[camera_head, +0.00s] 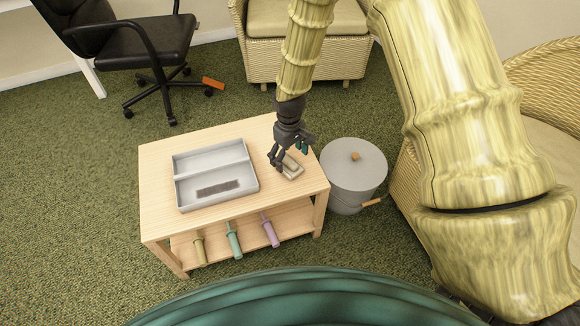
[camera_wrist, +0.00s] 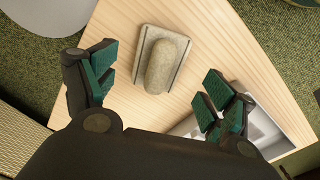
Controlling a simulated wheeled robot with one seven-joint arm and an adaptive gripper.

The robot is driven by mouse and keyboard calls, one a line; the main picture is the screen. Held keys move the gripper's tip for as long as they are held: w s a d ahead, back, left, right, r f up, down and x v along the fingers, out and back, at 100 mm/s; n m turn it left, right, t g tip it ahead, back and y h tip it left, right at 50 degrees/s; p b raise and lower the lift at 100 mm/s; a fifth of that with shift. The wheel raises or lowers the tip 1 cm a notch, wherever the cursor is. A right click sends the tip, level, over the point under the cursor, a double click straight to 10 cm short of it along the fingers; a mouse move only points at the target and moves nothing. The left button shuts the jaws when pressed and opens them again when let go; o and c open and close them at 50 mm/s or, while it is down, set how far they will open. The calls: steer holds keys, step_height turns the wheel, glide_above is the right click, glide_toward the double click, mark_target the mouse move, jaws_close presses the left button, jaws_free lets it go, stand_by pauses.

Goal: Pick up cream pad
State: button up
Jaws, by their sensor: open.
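The cream pad (camera_wrist: 166,62) lies on the light wooden table; it has a flat base with a rounded raised grip on top. In the head view the cream pad (camera_head: 292,167) is near the table's right end, partly hidden by my gripper. My gripper (camera_head: 280,160) is above the pad, pointing down, open and empty. In the wrist view the green-padded fingers of my gripper (camera_wrist: 155,88) are spread to the left and right, with the pad between and slightly beyond them. I cannot tell the exact height gap.
A grey two-compartment tray (camera_head: 213,150) holding a dark strip (camera_head: 217,188) sits on the table (camera_head: 160,222). A lidded grey bucket (camera_head: 354,170) stands close to the table's right side. Several coloured-handled items (camera_head: 234,240) lie on the lower shelf. Wicker chairs (camera_head: 262,55) stand behind and right.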

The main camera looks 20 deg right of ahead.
mark_target(290, 159)
step_height(290, 159, down, 3)
steer(key=shift+f+b, duration=0.2)
steer(key=shift+b, duration=0.15)
steer(key=shift+c, duration=0.2)
steer(key=c, duration=1.1)
steer(key=shift+r, duration=0.1)
steer(key=shift+c, duration=0.2)
step_height(290, 159, up, 4)
steer(key=shift+f+p, duration=0.1)
steer(key=shift+p, duration=0.75)
steer(key=s+a+p, duration=0.1)
steer(key=s, duration=0.6)
steer(key=s+a+r+p, duration=0.1)
steer(key=s+a, duration=0.1)
steer(key=s, duration=0.6)
steer(key=shift+s+a, duration=0.25)
steer(key=shift+a, duration=0.05)
